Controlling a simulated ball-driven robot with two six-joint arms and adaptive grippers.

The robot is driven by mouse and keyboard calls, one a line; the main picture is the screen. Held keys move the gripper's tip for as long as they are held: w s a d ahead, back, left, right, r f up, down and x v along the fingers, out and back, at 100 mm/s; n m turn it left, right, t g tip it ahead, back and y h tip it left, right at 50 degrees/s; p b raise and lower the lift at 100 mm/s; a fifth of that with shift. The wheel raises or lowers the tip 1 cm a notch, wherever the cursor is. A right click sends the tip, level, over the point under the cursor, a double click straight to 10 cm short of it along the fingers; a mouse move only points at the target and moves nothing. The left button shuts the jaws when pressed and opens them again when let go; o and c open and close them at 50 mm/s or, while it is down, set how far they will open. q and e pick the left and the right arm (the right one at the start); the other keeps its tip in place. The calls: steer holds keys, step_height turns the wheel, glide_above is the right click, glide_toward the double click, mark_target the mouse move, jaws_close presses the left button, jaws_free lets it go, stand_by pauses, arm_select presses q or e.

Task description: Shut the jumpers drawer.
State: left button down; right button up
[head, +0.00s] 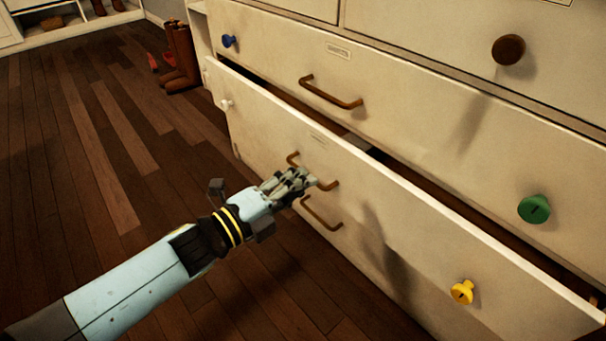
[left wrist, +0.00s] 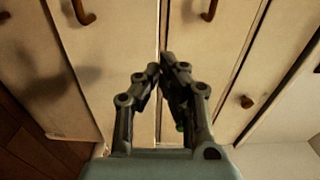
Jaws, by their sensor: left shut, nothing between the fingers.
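One drawer (head: 270,125) of the cream chest stands pulled out, with a dark gap along its top edge. I take it for the jumpers drawer, but its small label (head: 318,139) is too blurred to read. It has a white knob (head: 227,104), a yellow knob (head: 462,291) and a bronze bar handle (head: 293,159). My left gripper (head: 308,179) is shut and empty, in front of that handle and partly hiding it. I cannot tell whether it touches. In the left wrist view, the closed fingertips (left wrist: 165,65) point at the cream fronts.
The drawer above (head: 420,115) looks closed and has a bronze handle (head: 331,93), a blue knob (head: 229,41) and a green knob (head: 533,208). Another bronze handle (head: 320,213) shows below my gripper. Brown boots (head: 181,58) stand at the chest's far end. The wooden floor (head: 100,150) at left is clear.

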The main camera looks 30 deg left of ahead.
mark_target(350, 151)
arm_select(q)
steer(key=shift+b+x, duration=1.1)
steer(key=shift+x, duration=4.35)
arm_select(e)
steer(key=shift+w+a+r+t, duration=0.3)
steer(key=shift+w+r, duration=0.15)
steer(key=shift+r, duration=0.35)
steer(key=shift+w+a+r+t, duration=0.25)
steer(key=shift+w+r, duration=0.2)
steer(key=shift+r, duration=0.3)
arm_select(q)
steer(key=shift+x, duration=1.35)
steer(key=shift+r, duration=0.1)
arm_select(e)
steer(key=shift+r, duration=0.1)
arm_select(q)
steer(key=shift+s+a, duration=0.15)
